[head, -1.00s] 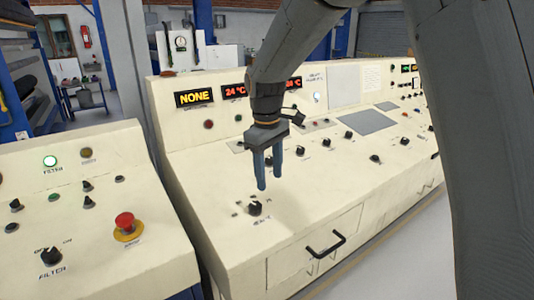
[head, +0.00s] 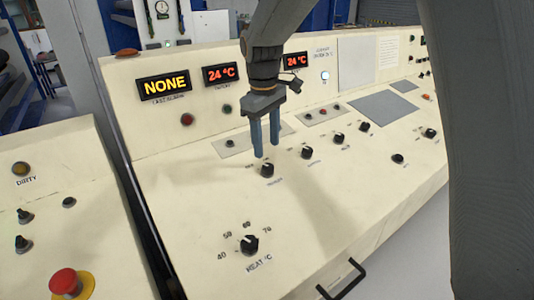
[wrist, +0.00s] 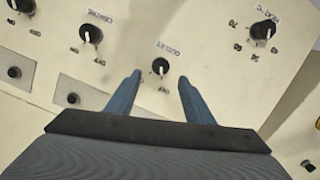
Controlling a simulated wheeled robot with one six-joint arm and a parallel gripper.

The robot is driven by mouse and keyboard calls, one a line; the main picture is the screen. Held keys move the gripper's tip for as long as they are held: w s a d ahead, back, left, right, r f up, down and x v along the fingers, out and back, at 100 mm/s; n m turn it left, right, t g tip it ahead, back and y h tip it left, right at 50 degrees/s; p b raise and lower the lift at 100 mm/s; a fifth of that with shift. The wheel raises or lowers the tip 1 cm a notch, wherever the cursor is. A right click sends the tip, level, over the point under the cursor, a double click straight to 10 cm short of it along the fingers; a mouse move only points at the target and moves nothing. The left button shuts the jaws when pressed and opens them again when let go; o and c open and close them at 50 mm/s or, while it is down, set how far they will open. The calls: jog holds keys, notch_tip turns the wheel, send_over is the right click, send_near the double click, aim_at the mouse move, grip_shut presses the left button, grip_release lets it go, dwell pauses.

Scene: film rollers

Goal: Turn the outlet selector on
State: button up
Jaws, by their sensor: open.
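The outlet selector (head: 267,170) is a black rotary knob with a pale pointer mark on the cream console. In the wrist view the knob (wrist: 160,67), with upside-down lettering that seems to read OUTLET, shows between the fingertips. My gripper (head: 266,149) is open and empty, its two blue fingers pointing down just above and behind the knob in the head view. In the wrist view the gripper (wrist: 160,77) has one finger on each side of the knob. I cannot tell the exact height gap. The position labels are too small to read surely.
The heat knob (head: 250,245) stands nearer the front, and another black knob (head: 306,152) is to the right. A display (head: 165,86) reads NONE. A red emergency button (head: 66,282) is on the left console. A black drawer handle (head: 342,281) juts from the front.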

aim_at(268, 166)
notch_tip(268, 166, down, 8)
jog(key=shift+w+r+p, duration=0.1)
jog(key=shift+r+p, duration=0.1)
jog(key=shift+p, duration=0.55)
jog(key=shift+d, duration=0.1)
jog(key=c, duration=1)
